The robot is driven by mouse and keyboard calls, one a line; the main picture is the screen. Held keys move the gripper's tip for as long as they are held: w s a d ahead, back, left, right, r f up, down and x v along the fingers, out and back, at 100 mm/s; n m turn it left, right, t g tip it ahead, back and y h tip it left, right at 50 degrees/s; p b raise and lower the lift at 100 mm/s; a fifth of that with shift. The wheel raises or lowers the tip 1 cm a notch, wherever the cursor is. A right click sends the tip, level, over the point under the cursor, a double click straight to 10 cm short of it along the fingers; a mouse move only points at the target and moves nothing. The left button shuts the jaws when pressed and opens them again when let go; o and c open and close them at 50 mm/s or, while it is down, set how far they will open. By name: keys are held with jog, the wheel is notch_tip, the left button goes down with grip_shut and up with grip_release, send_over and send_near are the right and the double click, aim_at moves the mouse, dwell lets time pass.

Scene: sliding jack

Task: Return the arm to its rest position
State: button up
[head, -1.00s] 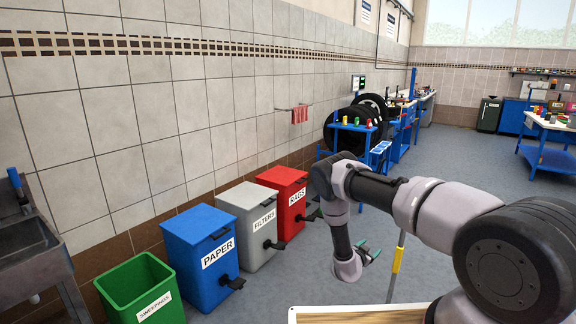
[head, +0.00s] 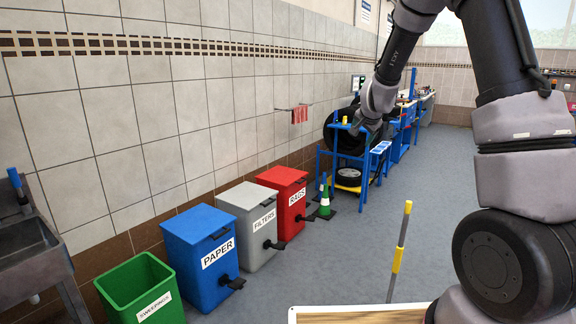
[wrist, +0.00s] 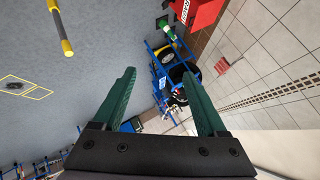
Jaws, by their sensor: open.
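My gripper (wrist: 164,103) shows in the wrist view with its two green fingers spread wide and nothing between them. In the head view my arm rises at the right and bends over, with its wrist end hanging in front of the blue rack. The fingers are hard to make out there. The gripper is in the air, apart from the bins and the floor.
Sweepings (head: 135,285), paper (head: 200,255), filters (head: 247,222) and rags (head: 284,198) bins line the wall. A green cone (head: 325,200) stands beside a blue rack (head: 335,155) with tyres. The middle floor is open.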

jog(key=s+a+r+n+y, duration=0.1)
jog(key=s+r+n+y, duration=0.2)
jog(key=s+r, duration=1.3)
jog(key=s+n+g, duration=0.2)
jog(key=s, duration=2.2)
jog(key=shift+s+d+f+n+g, duration=0.15)
jog(key=shift+d+f+n+g, duration=0.15)
jog(key=shift+n, duration=0.1)
